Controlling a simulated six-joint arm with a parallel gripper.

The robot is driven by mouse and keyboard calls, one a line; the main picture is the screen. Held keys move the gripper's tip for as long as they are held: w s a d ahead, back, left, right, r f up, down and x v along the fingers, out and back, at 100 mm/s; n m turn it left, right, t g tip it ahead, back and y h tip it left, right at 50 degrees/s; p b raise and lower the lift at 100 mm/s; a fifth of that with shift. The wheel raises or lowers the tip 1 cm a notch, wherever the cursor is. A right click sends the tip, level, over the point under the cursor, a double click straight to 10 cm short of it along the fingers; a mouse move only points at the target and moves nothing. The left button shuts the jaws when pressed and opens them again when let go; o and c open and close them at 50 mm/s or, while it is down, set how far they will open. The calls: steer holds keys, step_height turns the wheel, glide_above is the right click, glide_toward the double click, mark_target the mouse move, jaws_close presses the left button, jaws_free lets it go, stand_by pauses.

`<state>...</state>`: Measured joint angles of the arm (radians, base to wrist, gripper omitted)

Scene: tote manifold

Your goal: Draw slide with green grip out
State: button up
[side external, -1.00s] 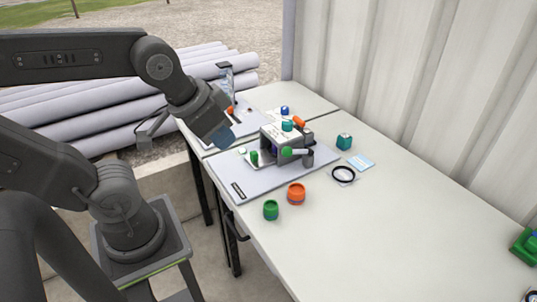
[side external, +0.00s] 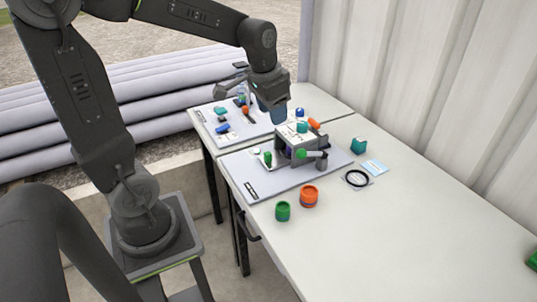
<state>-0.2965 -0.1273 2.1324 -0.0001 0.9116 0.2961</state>
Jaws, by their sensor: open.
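The manifold (side external: 293,139), a grey block with a light top, stands on a grey board (side external: 262,187). A low light plate at its left side carries an upright green grip (side external: 268,158); this looks like the slide. A green knob (side external: 301,154) on a grey lever shows at the block's front. My gripper (side external: 277,121) is above and behind the block's left part, pointing down. It is open, with nothing seen between its fingers; its tips are small and partly hard to make out. It is apart from the green grip, which is in clear view.
A green cup (side external: 283,211) and an orange cup (side external: 309,195) stand near the front edge. A second board (side external: 215,130) with small parts is behind.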

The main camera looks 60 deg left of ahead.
mark_target(268, 153)
steer(key=w+a+f+g, duration=0.2)
steer(key=w+a+f, duration=0.4)
steer(key=a+f, duration=0.55)
steer(key=shift+h, duration=0.4)
steer(key=f, duration=0.8)
steer(key=a+f, duration=0.1)
steer(key=f, duration=0.3)
steer(key=shift+s+f, duration=0.15)
steer(key=shift+f, duration=0.15)
steer(key=shift+c, duration=0.5)
jaws_close()
